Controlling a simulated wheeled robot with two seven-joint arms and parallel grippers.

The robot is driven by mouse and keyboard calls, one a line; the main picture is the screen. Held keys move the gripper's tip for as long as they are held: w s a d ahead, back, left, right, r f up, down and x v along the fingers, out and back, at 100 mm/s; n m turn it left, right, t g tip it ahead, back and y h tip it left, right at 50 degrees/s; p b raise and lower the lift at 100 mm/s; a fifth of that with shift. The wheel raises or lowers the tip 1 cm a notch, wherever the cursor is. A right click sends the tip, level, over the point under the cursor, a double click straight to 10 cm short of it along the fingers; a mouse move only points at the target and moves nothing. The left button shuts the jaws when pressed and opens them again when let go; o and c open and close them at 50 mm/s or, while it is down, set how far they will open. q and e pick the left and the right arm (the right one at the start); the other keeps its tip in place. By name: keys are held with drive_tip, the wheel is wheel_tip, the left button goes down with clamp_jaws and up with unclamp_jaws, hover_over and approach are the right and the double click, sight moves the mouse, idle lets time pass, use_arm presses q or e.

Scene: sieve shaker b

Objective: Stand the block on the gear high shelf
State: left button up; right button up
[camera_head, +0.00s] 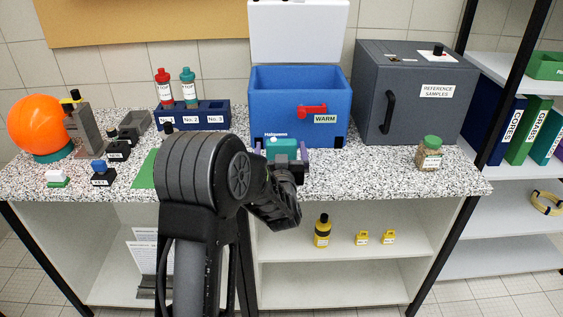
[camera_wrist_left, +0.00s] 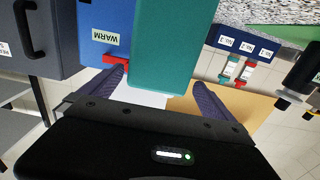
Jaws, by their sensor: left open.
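A teal block (camera_head: 283,146) is at the counter's front, before the blue box, partly hidden by my left arm. In the left wrist view the teal block (camera_wrist_left: 172,45) is large, its near end reaching between the purple fingers. My left gripper (camera_head: 282,156) is open around the block; the wrist view shows its two fingers (camera_wrist_left: 160,82) spread on either side. I cannot tell whether either finger touches it. No shelf is readably marked as gear; a shelf rack (camera_head: 510,172) stands at the right and cupboard shelves (camera_head: 345,253) lie under the counter. My right gripper is out of view.
The open blue box (camera_head: 284,108) marked WARM and a grey cabinet (camera_head: 378,100) stand behind. A jar (camera_head: 430,155) is at the right. Bottles in a blue rack (camera_head: 215,116), an orange globe (camera_head: 36,122) and small stamps (camera_head: 103,174) are at the left. Binders (camera_head: 522,130) fill part of the rack.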

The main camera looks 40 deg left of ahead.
sight(281, 139)
use_arm(q)
drive_tip(key=shift+w+a+r, duration=0.1)
drive_tip(key=shift+w+a, duration=0.05)
drive_tip(key=shift+w, duration=0.05)
drive_tip(key=p+x, duration=0.2)
drive_tip(key=x, duration=0.2)
drive_tip(key=shift+w, duration=0.2)
drive_tip(key=shift+w+a+f, duration=0.15)
drive_tip(key=shift+f, duration=0.05)
drive_tip(key=c, duration=2)
drive_tip(key=shift+r, duration=0.15)
drive_tip(key=shift+c, duration=0.2)
